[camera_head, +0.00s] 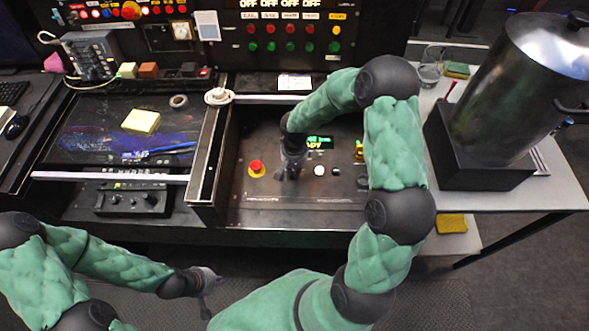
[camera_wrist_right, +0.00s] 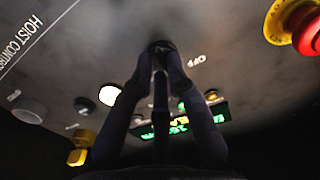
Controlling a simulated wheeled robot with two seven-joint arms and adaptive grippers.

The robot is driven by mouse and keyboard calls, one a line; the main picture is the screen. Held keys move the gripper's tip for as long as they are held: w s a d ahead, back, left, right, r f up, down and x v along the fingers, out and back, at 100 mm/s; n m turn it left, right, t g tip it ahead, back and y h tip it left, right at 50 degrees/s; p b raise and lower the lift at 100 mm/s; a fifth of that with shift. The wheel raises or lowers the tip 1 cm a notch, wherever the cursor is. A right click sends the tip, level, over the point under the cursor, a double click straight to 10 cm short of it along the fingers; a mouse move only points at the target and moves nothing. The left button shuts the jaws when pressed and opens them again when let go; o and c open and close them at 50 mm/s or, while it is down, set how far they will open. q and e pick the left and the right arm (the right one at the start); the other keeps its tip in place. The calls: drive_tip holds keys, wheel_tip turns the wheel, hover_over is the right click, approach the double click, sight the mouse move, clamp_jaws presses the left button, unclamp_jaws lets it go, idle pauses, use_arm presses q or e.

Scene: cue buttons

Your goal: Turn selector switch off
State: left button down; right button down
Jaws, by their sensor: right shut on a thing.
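The selector switch (camera_wrist_right: 161,47) is a small dark knob on the grey panel, at the top middle of the right wrist view, with an "OFF" label (camera_wrist_right: 187,62) to its right. In the head view my right gripper (camera_head: 291,172) points down onto the panel, right of the red button, and hides the switch there. Which way the knob points cannot be told. My left gripper (camera_head: 207,280) hangs low in front of the console, away from the panel; its finger opening is unclear.
A red emergency button (camera_head: 257,168) on a yellow base sits left of the right gripper; it also shows in the wrist view (camera_wrist_right: 300,25). A white button (camera_head: 320,171) and a green-lit display (camera_head: 318,142) are to the right. A steel urn (camera_head: 510,90) stands on the side table.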

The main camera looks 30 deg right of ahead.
drive_tip(key=n+p, duration=0.1)
drive_tip(key=n, duration=0.3)
drive_tip(key=shift+w+p, duration=0.1)
drive_tip(key=shift+p, duration=0.2)
drive_tip(key=shift+n+p, duration=0.75)
drive_tip(key=shift+n, duration=1.35)
drive_tip(key=c, duration=1.2)
unclamp_jaws()
wheel_tip(320, 180, up, 12)
